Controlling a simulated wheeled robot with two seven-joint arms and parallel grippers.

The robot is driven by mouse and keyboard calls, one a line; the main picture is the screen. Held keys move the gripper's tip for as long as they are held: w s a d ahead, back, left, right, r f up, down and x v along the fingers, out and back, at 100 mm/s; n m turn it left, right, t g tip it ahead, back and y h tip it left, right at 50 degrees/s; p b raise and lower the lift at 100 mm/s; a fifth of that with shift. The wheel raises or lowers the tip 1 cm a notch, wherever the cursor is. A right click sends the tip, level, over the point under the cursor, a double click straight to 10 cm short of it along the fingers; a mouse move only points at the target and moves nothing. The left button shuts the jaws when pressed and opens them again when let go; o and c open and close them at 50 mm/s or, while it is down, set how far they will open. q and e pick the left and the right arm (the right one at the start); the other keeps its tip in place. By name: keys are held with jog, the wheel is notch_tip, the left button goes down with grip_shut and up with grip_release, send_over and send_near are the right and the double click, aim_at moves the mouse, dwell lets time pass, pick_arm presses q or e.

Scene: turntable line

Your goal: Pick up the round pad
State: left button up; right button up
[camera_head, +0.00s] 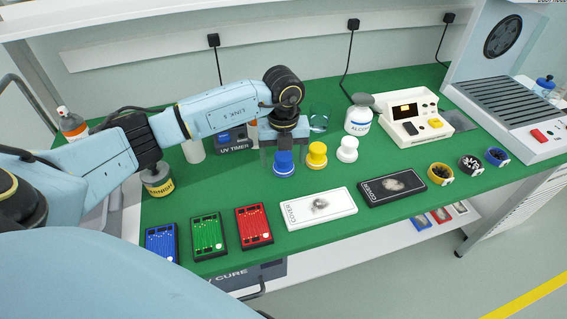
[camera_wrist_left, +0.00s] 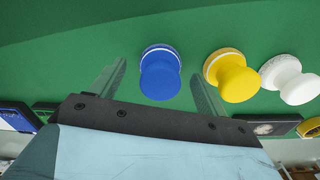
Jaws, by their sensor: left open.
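Three round pads with knob tops stand in a row on the green table: a blue one (camera_head: 284,168), a yellow one (camera_head: 317,156) and a white one (camera_head: 347,149). My left gripper (camera_head: 284,150) is open just behind and above the blue pad. In the left wrist view, the blue pad (camera_wrist_left: 160,74) shows between the two spread fingers of the left gripper (camera_wrist_left: 157,78), with gaps on both sides. The yellow pad (camera_wrist_left: 233,77) and white pad (camera_wrist_left: 289,78) are to the right, outside the fingers. My right gripper is not seen.
A white cover box (camera_head: 318,208) and a black one (camera_head: 392,186) lie in front of the pads, with blue, green and red boards (camera_head: 207,236) to their left. A glass beaker (camera_head: 319,121), an alcohol bottle (camera_head: 358,119) and a UV timer (camera_head: 235,142) stand behind.

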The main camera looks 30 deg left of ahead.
pick_arm(q)
jog(key=shift+f, duration=0.7)
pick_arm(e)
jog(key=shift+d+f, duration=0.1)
pick_arm(q)
jog(key=shift+c, duration=0.5)
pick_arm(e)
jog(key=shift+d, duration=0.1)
pick_arm(q)
jog(key=shift+c, duration=1.2)
jog(key=c, duration=0.7)
jog(key=shift+c, duration=0.2)
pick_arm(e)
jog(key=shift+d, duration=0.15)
pick_arm(q)
jog(key=shift+r, duration=0.15)
